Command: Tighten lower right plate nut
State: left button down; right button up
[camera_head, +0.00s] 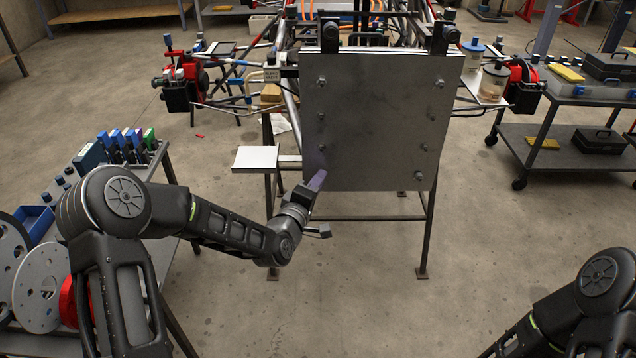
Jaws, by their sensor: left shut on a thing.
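A flat grey metal plate (375,120) stands upright on the front of the tube chassis. Nuts sit along its left and right sides. The nut at the plate's lower right in the picture (418,176) is clear of any gripper. My left gripper (318,180) reaches up to the plate's lower left corner. Its narrow, purplish tip is shut at the nut there (321,170), and the jaws partly hide the contact. My right gripper is out of view; only part of my right arm shows at the lower right.
A small white-topped stand (256,158) is just left of the plate. A metal stand (425,240) supports the chassis. A cart with tools (125,145) is at left, and a grey shelf cart (570,145) is at right. The floor in front is clear.

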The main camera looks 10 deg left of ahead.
pick_arm(q)
jog(key=shift+d+r+m+g+y+p, duration=0.15)
jog(key=shift+m+g+y+p, duration=0.55)
jog(key=shift+m+y+p, duration=1.2)
jog(key=shift+d+f+m+g+y+p, duration=0.2)
jog(key=shift+m+g+y+p, duration=0.7)
jog(key=shift+m+p, duration=1.9)
jog(key=shift+d+r+m+g+y+p, duration=0.2)
jog(key=shift+m+g+y+p, duration=0.3)
jog(key=shift+m+y+p, duration=1.85)
jog(key=shift+m+h+b, duration=0.65)
jog(key=shift+m+b, duration=0.15)
jog(key=shift+m, duration=0.05)
jog(key=c, duration=1.4)
grip_release()
jog(key=shift+w, duration=0.1)
jog(key=shift+o, duration=0.2)
jog(key=v, duration=0.8)
